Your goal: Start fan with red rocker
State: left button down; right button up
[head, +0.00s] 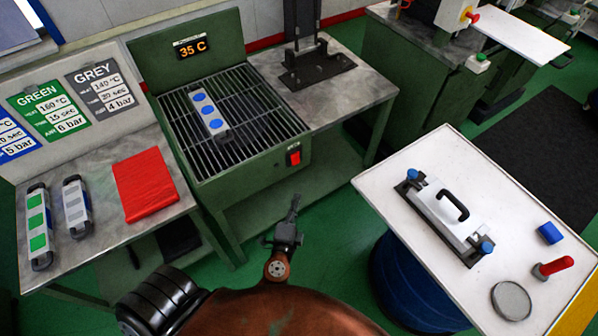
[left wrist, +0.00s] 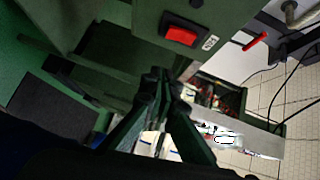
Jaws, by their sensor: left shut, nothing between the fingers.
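The red rocker (head: 294,157) sits on a dark plate on the front of the green cooling unit (head: 262,170), near its right corner. It also shows in the left wrist view (left wrist: 181,36), above and right of my fingertips. My left gripper (head: 294,200) is shut and empty, in front of the unit and below the rocker, apart from it. Its closed fingers (left wrist: 156,75) point toward the unit in the left wrist view. The fan itself is not visible under the grille (head: 245,100). The unit's display (head: 192,46) reads 35 C. My right gripper is not in view.
A mould with blue dots (head: 208,112) lies on the grille. Right, a white table (head: 400,160) carries a closed mould with a handle (head: 445,215).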

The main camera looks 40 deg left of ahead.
pick_arm(q)
jog(key=shift+r, duration=0.45)
jog(key=shift+w, duration=0.1)
send_near(299, 162)
jog(key=w+d, duration=0.2)
jog(key=w, duration=0.2)
jog(key=a, duration=0.1)
jog(key=w+a, duration=0.1)
jog(key=a, duration=0.2)
jog(key=shift+w+f+p, duration=0.25)
jog(key=shift+f+p, duration=0.1)
